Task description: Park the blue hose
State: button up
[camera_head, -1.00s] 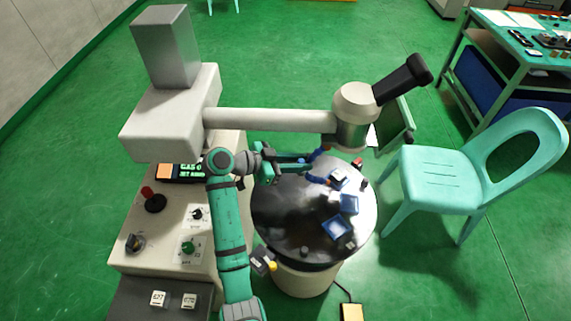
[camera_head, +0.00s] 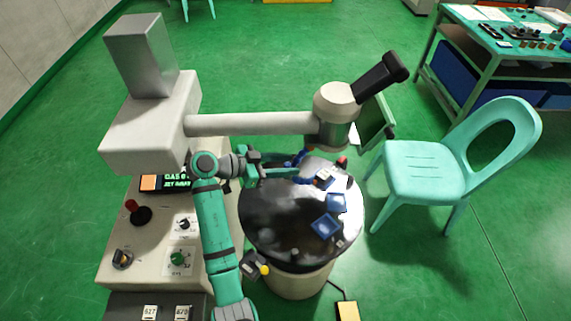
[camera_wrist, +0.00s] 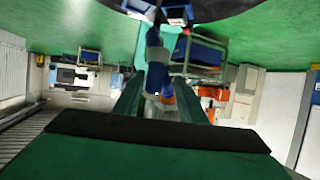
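The blue hose (camera_head: 301,157) is a jointed blue arm with an orange tip. It stands at the back of the round black table, under the microscope head. In the wrist view the hose (camera_wrist: 154,56) comes down from the top, its orange tip (camera_wrist: 167,91) between my fingers. My gripper (camera_head: 291,168) reaches in from the left at the hose. In the wrist view my gripper (camera_wrist: 160,92) has its green fingers apart, with a gap visible beside the hose. Contact with a finger cannot be told.
The round black table (camera_head: 270,225) carries blue trays (camera_head: 326,225) and small parts. The microscope (camera_head: 335,105) overhangs its back. A control cabinet (camera_head: 150,250) stands left, a turquoise chair (camera_head: 425,170) right. A yellow pedal (camera_head: 347,311) lies on the floor in front.

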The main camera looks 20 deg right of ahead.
jog(key=v, duration=1)
jog(key=shift+a+r, duration=0.15)
jog(key=shift+a, duration=0.25)
jog(key=shift+s, duration=0.1)
jog(key=shift+c, duration=0.6)
